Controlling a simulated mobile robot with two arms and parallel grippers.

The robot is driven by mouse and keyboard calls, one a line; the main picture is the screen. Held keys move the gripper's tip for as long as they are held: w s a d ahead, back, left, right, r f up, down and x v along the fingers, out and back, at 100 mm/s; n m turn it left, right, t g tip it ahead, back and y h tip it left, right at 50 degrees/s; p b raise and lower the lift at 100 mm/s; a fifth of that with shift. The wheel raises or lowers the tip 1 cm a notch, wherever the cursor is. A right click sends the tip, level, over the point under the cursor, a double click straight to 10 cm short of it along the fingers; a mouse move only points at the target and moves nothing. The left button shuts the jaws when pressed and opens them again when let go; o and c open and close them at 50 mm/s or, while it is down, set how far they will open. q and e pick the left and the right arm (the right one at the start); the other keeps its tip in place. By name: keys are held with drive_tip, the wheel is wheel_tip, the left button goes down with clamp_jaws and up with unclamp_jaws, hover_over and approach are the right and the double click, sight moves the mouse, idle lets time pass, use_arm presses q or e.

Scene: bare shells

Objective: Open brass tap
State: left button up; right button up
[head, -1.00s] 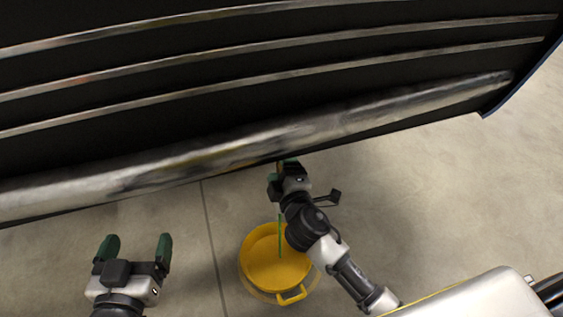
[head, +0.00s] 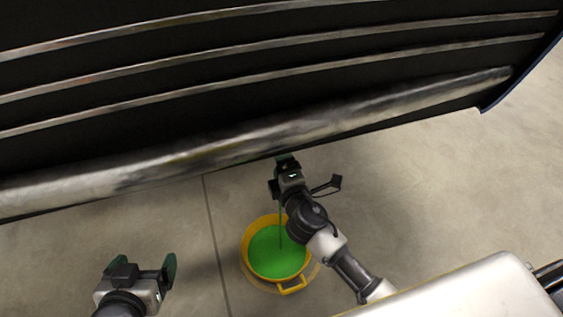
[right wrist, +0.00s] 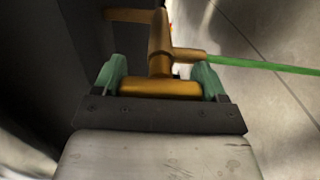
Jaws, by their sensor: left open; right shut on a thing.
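The brass tap (right wrist: 160,45) shows in the right wrist view, with a body, a side spout and a cross bar held between green fingertips. My right gripper (right wrist: 160,85) is shut on the brass tap's handle; in the head view my right gripper (head: 286,162) is at the lower edge of the dark panel, hiding the tap. A green stream (right wrist: 262,65) runs from the spout. In the head view it falls into a yellow pan (head: 292,290) that holds green liquid (head: 275,252). My left gripper (head: 142,262) is open and empty, low at the left.
A large dark panel (head: 300,95) with metal strips fills the top of the head view. A thick metal bar (head: 240,143) runs along its lower edge. The concrete floor (head: 440,190) is clear to the right and between the left gripper and the pan.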

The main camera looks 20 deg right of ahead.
drive_tip(key=o, duration=0.9)
drive_tip(key=shift+s, duration=0.1)
use_arm(q)
drive_tip(key=shift+w+d+r+t+h, duration=0.3)
drive_tip(key=shift+w+r+t, duration=0.2)
drive_tip(key=shift+r+t, duration=0.15)
use_arm(e)
drive_tip(key=shift+s+d, duration=0.15)
drive_tip(key=shift+s, duration=5.2)
use_arm(q)
drive_tip(key=shift+f, duration=0.1)
